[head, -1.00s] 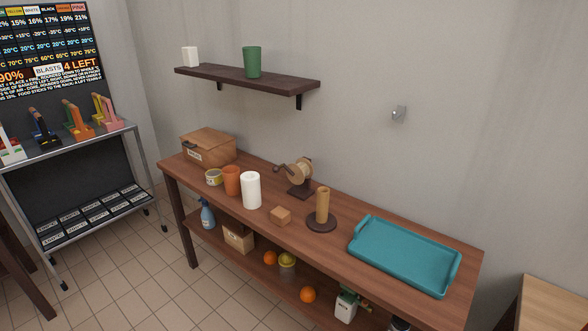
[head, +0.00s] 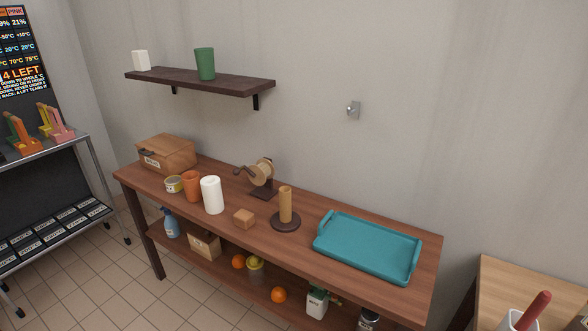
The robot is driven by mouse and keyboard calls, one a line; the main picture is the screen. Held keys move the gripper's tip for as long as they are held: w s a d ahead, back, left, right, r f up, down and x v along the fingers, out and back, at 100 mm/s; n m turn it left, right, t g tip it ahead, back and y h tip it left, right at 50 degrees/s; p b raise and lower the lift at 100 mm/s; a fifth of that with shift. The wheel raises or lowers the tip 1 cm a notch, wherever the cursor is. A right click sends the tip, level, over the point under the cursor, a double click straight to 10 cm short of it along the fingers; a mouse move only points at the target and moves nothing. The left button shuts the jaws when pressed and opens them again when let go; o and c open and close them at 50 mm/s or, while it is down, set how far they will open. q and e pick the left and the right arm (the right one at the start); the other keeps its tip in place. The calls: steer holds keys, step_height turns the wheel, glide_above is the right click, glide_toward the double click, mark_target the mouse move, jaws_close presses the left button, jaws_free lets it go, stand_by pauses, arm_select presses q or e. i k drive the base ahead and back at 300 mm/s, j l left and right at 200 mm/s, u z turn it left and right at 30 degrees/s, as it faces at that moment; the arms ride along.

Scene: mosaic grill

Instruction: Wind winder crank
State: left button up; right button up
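The winder (head: 262,174) stands on the wooden table toward the back, near the wall. It has a tan spool on a dark base (head: 263,190). Its crank (head: 242,171) sticks out to the left of the spool, with a dark handle at the end. Neither of my grippers shows in the head view, so nothing is seen touching the crank.
The table (head: 290,245) also holds a wooden box (head: 166,154), an orange cup (head: 191,186), a white roll (head: 212,195), a small wooden block (head: 244,218), an upright holder (head: 285,207) and a teal tray (head: 368,246). A shelf (head: 200,81) hangs above.

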mark_target(263, 170)
steer(key=i+j+z, duration=0.1)
steer(key=z, duration=0.25)
steer(key=j+z, duration=0.35)
steer(key=i+j+z, duration=0.1)
steer(key=z, duration=0.25)
steer(key=j+z, duration=0.3)
steer(key=j, duration=0.15)
steer(key=j+z, duration=0.3)
steer(key=j, duration=0.2)
steer(key=j+z, duration=0.15)
steer(key=j, duration=0.3)
steer(key=k+j+z, duration=0.2)
steer(key=j, duration=0.25)
steer(key=k+j, duration=0.1)
steer(key=j, duration=0.35)
steer(key=k+j, duration=0.1)
steer(key=j, duration=0.35)
steer(key=k+j, duration=0.1)
steer(key=j, duration=0.35)
steer(key=j+z, duration=0.1)
steer(key=j, duration=0.4)
steer(key=k, duration=0.05)
